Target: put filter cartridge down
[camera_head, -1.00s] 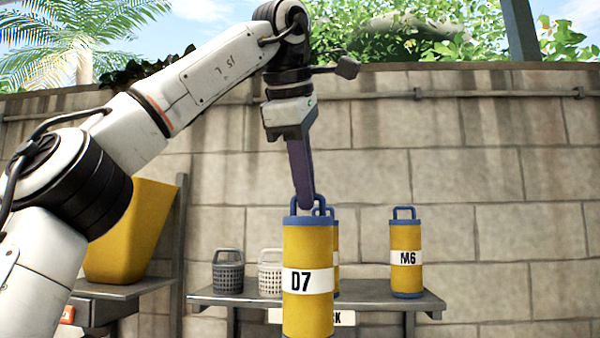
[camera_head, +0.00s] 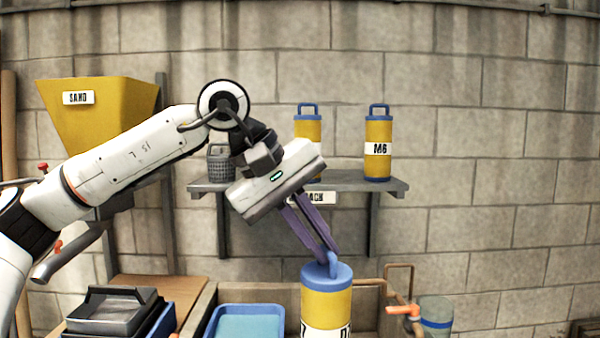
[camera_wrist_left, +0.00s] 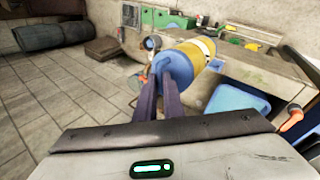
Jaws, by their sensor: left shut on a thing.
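The filter cartridge (camera_head: 326,302) is yellow with a blue cap, a blue handle loop and a white label that is cut off by the lower edge of the head view. My left gripper (camera_head: 328,262) has its purple fingers shut on the cartridge's handle, and the cartridge hangs below them, roughly upright. In the left wrist view the cartridge (camera_wrist_left: 198,57) shows beyond the fingertips (camera_wrist_left: 162,72), its blue cap facing the camera. Its bottom end is hidden in the head view. My right gripper is not in view.
A wall shelf (camera_head: 250,186) holds a cartridge marked M6 (camera_head: 378,150), another yellow cartridge (camera_head: 308,125) and a grey basket (camera_head: 221,164). A blue tray (camera_head: 243,322) lies below, left of the held cartridge. An orange-handled tap (camera_head: 404,311) is close on its right. A yellow sand hopper (camera_head: 95,120) hangs at left.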

